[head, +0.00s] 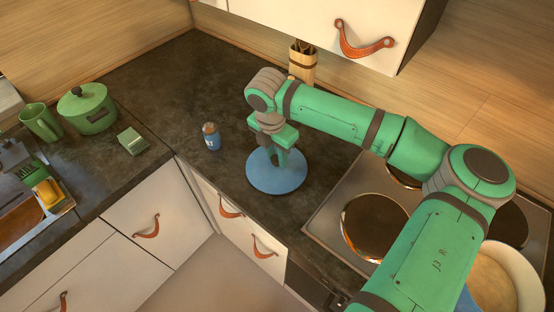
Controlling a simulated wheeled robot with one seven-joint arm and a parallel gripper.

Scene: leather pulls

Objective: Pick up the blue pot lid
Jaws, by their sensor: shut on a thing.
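The blue pot lid (276,180) is a round flat blue disc in the head view, over the dark counter near its front edge. My gripper (279,163) is directly above the middle of the lid, pointing down, and is shut on it. The gripper hides the lid's centre and the part that it grips. I cannot tell whether the lid rests on the counter or hangs just above it.
A small blue bottle (211,136) stands left of the lid. A utensil holder (302,64) is behind. A stove (333,216) lies to the right, with a pan (526,277). A green pot (88,109), mug (40,122) and box (133,141) stand left.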

